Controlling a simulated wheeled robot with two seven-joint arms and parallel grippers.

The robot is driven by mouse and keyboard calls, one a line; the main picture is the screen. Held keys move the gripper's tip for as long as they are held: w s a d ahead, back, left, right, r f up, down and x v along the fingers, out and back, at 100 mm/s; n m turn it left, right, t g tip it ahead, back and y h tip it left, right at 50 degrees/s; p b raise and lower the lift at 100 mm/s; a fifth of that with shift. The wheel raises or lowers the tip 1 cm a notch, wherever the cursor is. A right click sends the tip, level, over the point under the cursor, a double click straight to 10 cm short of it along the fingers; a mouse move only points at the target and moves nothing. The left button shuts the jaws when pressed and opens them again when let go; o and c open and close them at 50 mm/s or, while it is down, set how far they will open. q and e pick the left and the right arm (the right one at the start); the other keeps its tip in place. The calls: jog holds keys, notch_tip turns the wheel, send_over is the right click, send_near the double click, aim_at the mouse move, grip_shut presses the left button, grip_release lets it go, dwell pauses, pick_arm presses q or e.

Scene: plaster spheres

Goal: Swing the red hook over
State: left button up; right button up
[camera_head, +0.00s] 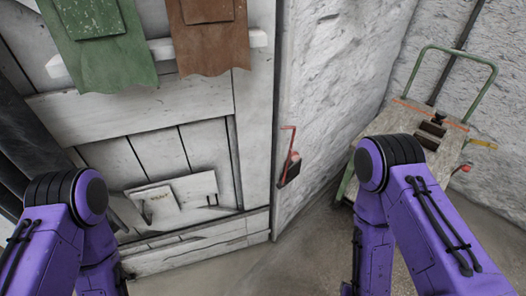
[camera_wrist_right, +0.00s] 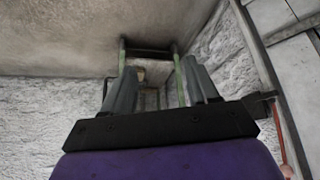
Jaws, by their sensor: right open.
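The red hook (camera_head: 290,139) is a thin bent bar on a dark mount, fixed to the narrow side face at the right edge of the white plank door or panel. A thin red piece at the right edge of the right wrist view (camera_wrist_right: 281,140) looks like part of it. My right gripper (camera_wrist_right: 162,88) is open, with two grey fingers wide apart and nothing between them. It is apart from the hook, which lies off to one side. In the head view only my purple arm links show; both grippers are out of that picture.
A green-framed cart (camera_head: 408,112) with a dark object on top stands at the right by the rough white wall (camera_head: 340,75). Green (camera_head: 98,40) and brown (camera_head: 210,35) cloths hang from a white rail at upper left. The floor (camera_head: 310,245) between panel and cart is clear.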

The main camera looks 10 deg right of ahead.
jog(key=w+a+r+n+t+b, duration=0.15)
jog(key=w+t, duration=0.25)
jog(key=w, duration=0.7)
jog(key=n+t+y+b, duration=0.2)
jog(key=n+t+y, duration=0.25)
jog(key=t, duration=0.45)
send_near(293, 152)
jog(key=w, duration=0.2)
jog(key=shift+n+h, duration=0.4)
jog(key=shift+h, duration=0.05)
jog(key=w, duration=0.3)
jog(key=w+p, duration=0.1)
jog(key=w, duration=0.2)
jog(key=w+f, duration=0.1)
jog(key=w, duration=0.2)
jog(key=shift+w+a+p, duration=0.1)
jog(key=shift+p, duration=0.3)
grip_shut()
